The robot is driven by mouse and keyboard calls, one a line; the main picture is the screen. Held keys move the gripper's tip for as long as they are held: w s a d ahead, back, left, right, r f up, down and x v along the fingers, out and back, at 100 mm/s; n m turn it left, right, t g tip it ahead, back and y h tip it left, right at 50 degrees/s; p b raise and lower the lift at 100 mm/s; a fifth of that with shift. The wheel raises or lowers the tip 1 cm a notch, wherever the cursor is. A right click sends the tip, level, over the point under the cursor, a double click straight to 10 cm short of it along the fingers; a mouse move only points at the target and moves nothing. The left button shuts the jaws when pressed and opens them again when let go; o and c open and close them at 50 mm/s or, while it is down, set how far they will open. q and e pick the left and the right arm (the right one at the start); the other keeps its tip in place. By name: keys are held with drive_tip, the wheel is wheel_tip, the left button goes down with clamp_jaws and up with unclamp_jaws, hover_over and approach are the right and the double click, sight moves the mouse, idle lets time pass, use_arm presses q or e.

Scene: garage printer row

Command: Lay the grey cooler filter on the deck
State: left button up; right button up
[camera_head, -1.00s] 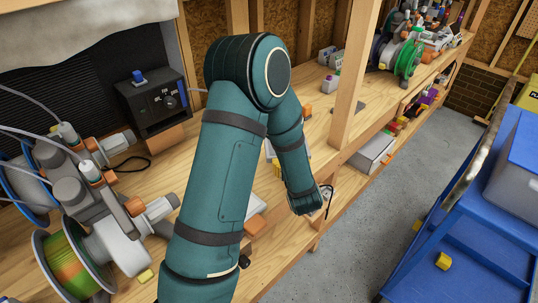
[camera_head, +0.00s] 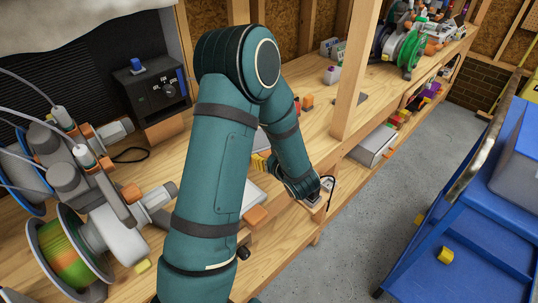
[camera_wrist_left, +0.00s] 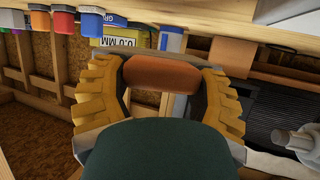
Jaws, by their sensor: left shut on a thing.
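My left gripper (camera_head: 260,163) shows only as a ribbed yellow finger beside my forearm, above the wooden bench (camera_head: 180,150); the rest of it is hidden. In the left wrist view its yellow fingers (camera_wrist_left: 162,85) are closed on an orange-brown rounded grip (camera_wrist_left: 162,74). A pale grey slab (camera_head: 252,194) with an orange block (camera_head: 256,216) lies at the bench's front edge, partly behind my arm. My right gripper is not in view.
Spool machines (camera_head: 105,225) crowd the left of the bench, and a black control box (camera_head: 152,92) stands behind. A wooden post (camera_head: 355,70) rises at the front edge. A blue cart (camera_head: 470,240) with a yellow block (camera_head: 445,256) stands right, across clear floor.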

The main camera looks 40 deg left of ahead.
sight(269, 175)
use_arm(q)
drive_tip(key=shift+f+b, duration=2.15)
drive_tip(key=shift+f, duration=1)
drive_tip(key=o, duration=1.4)
wheel_tip(269, 175, up, 10)
drive_tip(key=shift+r, duration=0.1)
